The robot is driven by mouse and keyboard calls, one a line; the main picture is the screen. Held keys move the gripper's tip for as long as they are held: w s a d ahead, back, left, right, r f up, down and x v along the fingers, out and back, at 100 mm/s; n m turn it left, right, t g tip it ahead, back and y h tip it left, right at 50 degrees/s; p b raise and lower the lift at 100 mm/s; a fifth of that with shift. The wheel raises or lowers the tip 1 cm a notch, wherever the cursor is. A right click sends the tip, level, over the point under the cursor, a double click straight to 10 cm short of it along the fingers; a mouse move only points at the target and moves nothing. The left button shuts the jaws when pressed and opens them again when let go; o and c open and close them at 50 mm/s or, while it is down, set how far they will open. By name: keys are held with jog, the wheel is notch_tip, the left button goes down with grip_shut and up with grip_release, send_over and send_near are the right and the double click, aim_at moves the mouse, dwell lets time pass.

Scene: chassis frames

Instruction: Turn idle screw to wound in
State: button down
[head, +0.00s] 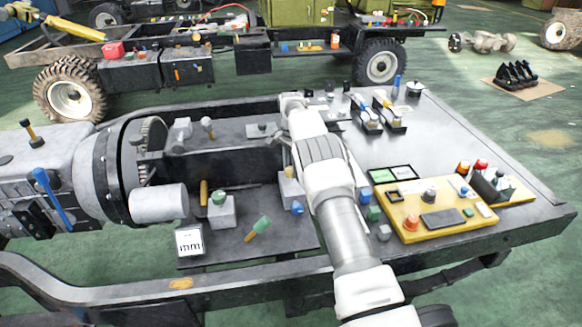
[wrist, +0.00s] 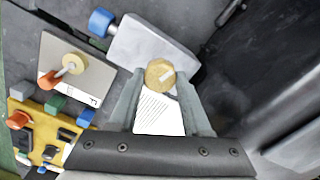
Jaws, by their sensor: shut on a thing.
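The idle screw looks to be the round brass head (wrist: 160,72) with a pale mark across it, in the wrist view. It sits at the edge of a light grey block (wrist: 135,45) with a blue knob (wrist: 101,22) on its side. My gripper (wrist: 161,77) has one finger on either side of the brass head and is shut on it. In the head view, the grey block (head: 290,192) and its blue knob (head: 298,208) stand beside my arm.
A white printed card (wrist: 160,116) lies between my fingers. Left of it is a plate with a brass knob and an orange-tipped lever (wrist: 66,66). A yellow control box (head: 440,217) stands right of my arm. A grey block with a green knob (head: 221,210) stands left.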

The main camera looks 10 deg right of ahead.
aim_at(291, 169)
jog(key=shift+m, duration=0.3)
dwell(0.4)
jog(key=shift+c, duration=1.8)
grip_release()
jog(key=shift+r, duration=0.15)
notch_tip(291, 169, up, 17)
jog(key=p, duration=0.5)
jog(key=shift+r, duration=0.1)
